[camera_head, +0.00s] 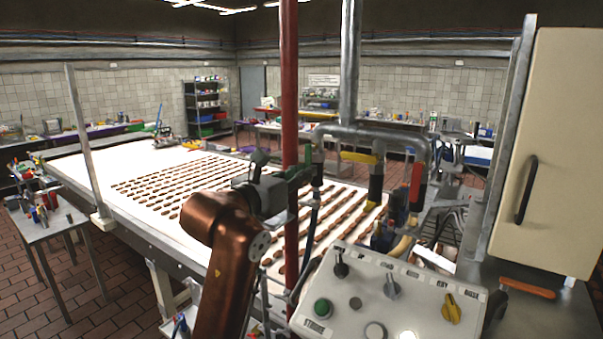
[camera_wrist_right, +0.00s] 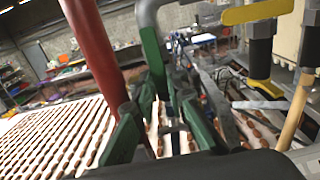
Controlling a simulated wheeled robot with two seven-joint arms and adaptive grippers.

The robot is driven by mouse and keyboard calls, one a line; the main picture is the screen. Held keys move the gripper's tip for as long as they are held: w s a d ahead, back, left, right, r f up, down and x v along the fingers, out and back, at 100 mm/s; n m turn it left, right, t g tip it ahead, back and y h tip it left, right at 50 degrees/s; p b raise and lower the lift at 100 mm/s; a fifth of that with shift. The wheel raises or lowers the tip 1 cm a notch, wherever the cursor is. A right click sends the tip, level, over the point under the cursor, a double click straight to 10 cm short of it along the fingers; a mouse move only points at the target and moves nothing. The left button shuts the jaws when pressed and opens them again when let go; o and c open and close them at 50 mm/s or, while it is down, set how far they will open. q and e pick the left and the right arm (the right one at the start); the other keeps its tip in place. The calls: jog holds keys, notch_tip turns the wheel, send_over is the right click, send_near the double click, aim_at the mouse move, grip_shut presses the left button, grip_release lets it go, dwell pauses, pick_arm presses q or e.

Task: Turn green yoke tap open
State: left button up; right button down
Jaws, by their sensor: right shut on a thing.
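The green yoke tap's handle (camera_wrist_right: 154,58) shows in my right wrist view as a long green bar, running down from beside the grey pipe to between my fingers. My right gripper (camera_wrist_right: 168,112) is shut on the green handle, with a dark green finger on each side. In the head view my right gripper (camera_head: 293,174) is at the tap, close to the red pipe; its fingers and the handle overlap, so the exact grip is hard to see there. My left gripper is not in view.
The upright red pipe (camera_head: 289,85) stands right by my gripper. A yellow-handled tap (camera_head: 358,157) and a red-handled tap (camera_head: 416,182) hang to the right. A control panel (camera_head: 345,305) is in front. A conveyor (camera_head: 110,160) with rows of biscuits lies behind.

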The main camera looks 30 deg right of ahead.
jog(key=shift+f, duration=0.1)
jog(key=c, duration=1.9)
grip_release()
jog(key=shift+c, duration=0.2)
jog(key=shift+a, duration=0.1)
jog(key=v, duration=1.2)
